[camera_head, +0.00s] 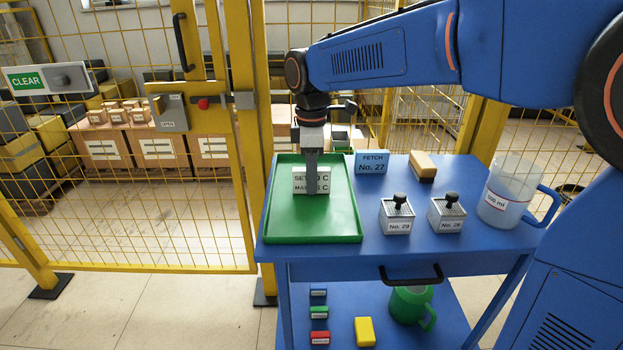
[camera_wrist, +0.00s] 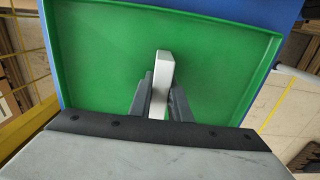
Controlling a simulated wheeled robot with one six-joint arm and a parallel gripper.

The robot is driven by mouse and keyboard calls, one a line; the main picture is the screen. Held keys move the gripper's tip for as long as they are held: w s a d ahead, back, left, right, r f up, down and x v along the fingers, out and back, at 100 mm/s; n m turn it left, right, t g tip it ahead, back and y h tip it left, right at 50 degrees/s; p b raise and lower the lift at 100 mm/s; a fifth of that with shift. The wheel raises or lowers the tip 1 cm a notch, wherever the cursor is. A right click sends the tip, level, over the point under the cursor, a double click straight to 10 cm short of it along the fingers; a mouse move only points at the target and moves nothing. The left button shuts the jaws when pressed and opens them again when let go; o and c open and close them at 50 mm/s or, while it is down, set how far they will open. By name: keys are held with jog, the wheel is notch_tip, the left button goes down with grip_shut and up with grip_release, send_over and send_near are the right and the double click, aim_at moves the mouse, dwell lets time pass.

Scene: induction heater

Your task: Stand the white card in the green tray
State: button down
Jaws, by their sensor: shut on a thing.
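The white card (camera_head: 299,181) with dark lettering is upright over the green tray (camera_head: 285,230) in the head view. My gripper (camera_head: 312,188) comes down from above and is shut on it, with a finger covering part of the lettering. In the wrist view the card (camera_wrist: 164,68) shows as a narrow pale edge between the two fingers (camera_wrist: 160,100), with the green tray floor (camera_wrist: 215,60) around it. I cannot tell whether the card's lower edge touches the tray floor.
On the blue cart top (camera_head: 350,255) stand a blue FETCH No. 27 card (camera_head: 371,163), a tan block (camera_head: 423,166), two labelled blocks with black knobs (camera_head: 397,217) (camera_head: 447,215) and a clear jug (camera_head: 503,195). A yellow mesh fence (camera_head: 130,230) stands left.

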jog(key=shift+f, duration=0.1)
jog(key=c, duration=1.6)
grip_release()
jog(key=shift+c, duration=0.2)
notch_tip(320, 180, up, 12)
jog(key=shift+r, duration=0.15)
